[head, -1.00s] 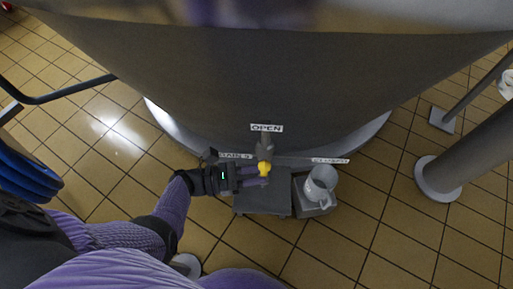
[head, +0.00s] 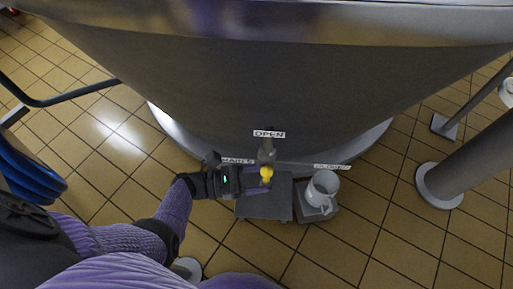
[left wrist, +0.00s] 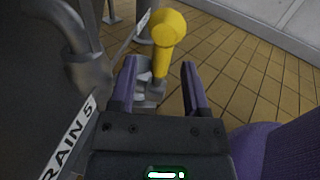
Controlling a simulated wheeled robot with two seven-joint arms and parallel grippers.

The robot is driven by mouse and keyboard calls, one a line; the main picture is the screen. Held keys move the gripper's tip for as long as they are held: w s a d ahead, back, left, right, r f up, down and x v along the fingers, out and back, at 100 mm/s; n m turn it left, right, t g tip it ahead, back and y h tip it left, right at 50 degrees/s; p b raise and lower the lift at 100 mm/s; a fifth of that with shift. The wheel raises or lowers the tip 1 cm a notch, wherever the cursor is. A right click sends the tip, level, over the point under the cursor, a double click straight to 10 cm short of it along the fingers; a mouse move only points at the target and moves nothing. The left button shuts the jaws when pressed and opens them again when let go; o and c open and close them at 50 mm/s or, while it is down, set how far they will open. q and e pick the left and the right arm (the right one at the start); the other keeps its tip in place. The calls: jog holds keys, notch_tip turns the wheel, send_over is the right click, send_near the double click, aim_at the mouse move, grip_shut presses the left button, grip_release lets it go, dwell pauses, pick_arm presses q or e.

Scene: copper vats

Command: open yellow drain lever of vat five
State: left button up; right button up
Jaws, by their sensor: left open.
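The yellow drain lever (head: 266,173) sits on the grey drain pipe (head: 266,150) at the foot of the large vat (head: 250,90). In the left wrist view the lever (left wrist: 166,42) has a round yellow knob and a shaft that reaches down between the fingers. My left gripper (left wrist: 158,82) is open, with a finger on either side of the shaft; I cannot tell whether either touches it. In the head view my left gripper (head: 256,182) reaches the lever from the left. A label "OPEN" (head: 269,134) is above the pipe and "CLOSED" (head: 331,167) is to the right. My right gripper is not in view.
A "DRAIN 5" label (left wrist: 70,138) is beside the pipe. A grey post (head: 470,160) rises at the right. Blue hose (head: 25,175) coils lie at the left.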

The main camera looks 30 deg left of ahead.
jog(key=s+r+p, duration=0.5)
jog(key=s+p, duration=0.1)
jog(key=p, duration=0.1)
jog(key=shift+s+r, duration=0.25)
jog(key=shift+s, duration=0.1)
